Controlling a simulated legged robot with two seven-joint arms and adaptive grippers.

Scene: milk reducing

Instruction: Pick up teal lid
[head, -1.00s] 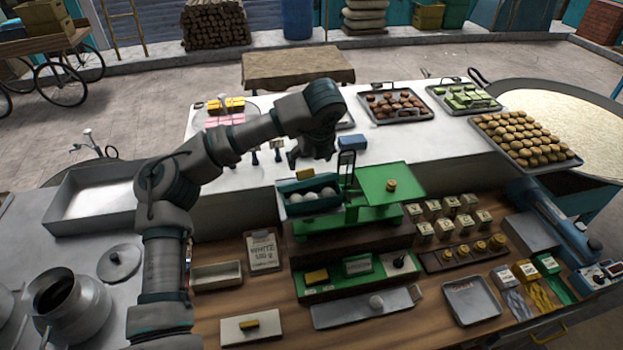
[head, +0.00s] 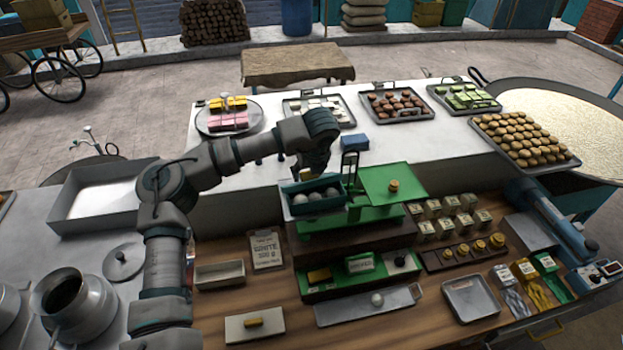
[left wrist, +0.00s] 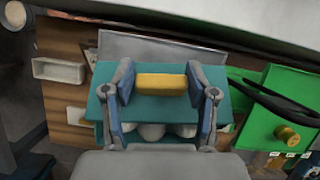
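The teal lid (left wrist: 150,106) has a yellow handle (left wrist: 160,82) and sits above several white balls (left wrist: 153,131) in the left wrist view. In the head view the teal box with its balls (head: 314,196) stands at the left side of the green scale (head: 385,187). My left gripper (left wrist: 160,85) points down, with one finger at each end of the yellow handle. Small gaps seem to show between fingers and handle, so it looks open. In the head view my left gripper (head: 308,172) is just above the lid and hides part of it.
Wooden blocks (head: 450,215) and brass weights (head: 470,250) stand right of the scale. A small blue box (head: 354,142) and trays of sweets (head: 396,104) lie on the white counter behind. A green panel (head: 360,268) and metal tray (head: 368,304) are in front.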

